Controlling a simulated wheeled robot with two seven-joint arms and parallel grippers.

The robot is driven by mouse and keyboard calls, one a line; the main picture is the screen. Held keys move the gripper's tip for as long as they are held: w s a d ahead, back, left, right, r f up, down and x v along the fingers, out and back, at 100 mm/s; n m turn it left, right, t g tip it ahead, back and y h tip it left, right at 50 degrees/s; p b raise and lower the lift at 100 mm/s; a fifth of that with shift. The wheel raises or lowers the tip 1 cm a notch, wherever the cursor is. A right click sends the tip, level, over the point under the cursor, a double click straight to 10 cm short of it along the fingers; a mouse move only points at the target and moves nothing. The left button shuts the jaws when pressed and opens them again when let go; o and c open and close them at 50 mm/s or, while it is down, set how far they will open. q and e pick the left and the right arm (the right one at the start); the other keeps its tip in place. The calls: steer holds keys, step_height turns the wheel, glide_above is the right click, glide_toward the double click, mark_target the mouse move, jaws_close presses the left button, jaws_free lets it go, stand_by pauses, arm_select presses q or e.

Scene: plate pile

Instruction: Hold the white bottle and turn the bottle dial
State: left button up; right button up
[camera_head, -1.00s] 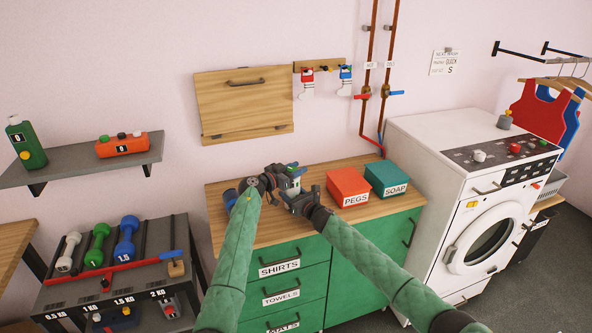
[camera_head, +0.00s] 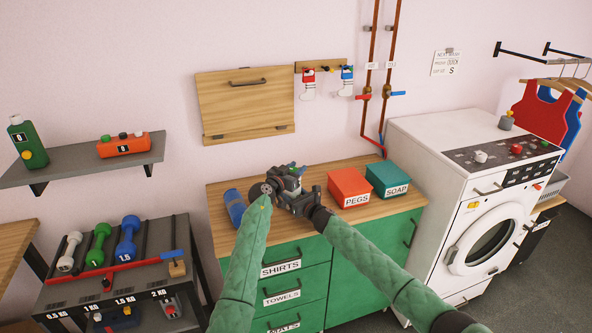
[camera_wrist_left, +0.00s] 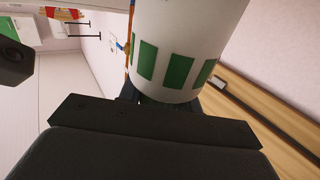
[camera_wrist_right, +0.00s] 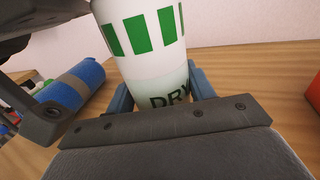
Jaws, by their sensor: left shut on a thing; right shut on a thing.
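The white bottle fills much of the left wrist view (camera_wrist_left: 185,35), with a band of green blocks around it. It also shows in the right wrist view (camera_wrist_right: 150,60), with the letters "DRY" low on its side. My right gripper (camera_wrist_right: 160,90) is shut on the lettered part of the bottle. My left gripper (camera_wrist_left: 160,100) is shut on the bottle's other end, where a dark green part, likely the dial, shows between the fingers. The dial's face and setting are hidden. In the head view both grippers, left (camera_head: 278,182) and right (camera_head: 302,195), meet above the wooden counter and hide most of the bottle.
A blue roll with a grey band (camera_head: 234,207) lies on the counter (camera_head: 232,185), left of my grippers. A red PEGS box (camera_head: 349,187) and a teal SOAP box (camera_head: 388,178) stand to the right. A washing machine (camera_head: 470,190) stands beyond them. The wall is behind.

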arm_select(q)
steer(key=o, duration=1)
arm_select(e)
steer(key=shift+r, duration=0.1)
arm_select(q)
steer(key=v, duration=1.2)
arm_select(e)
steer(key=o, duration=1.4)
steer(key=shift+c, duration=0.2)
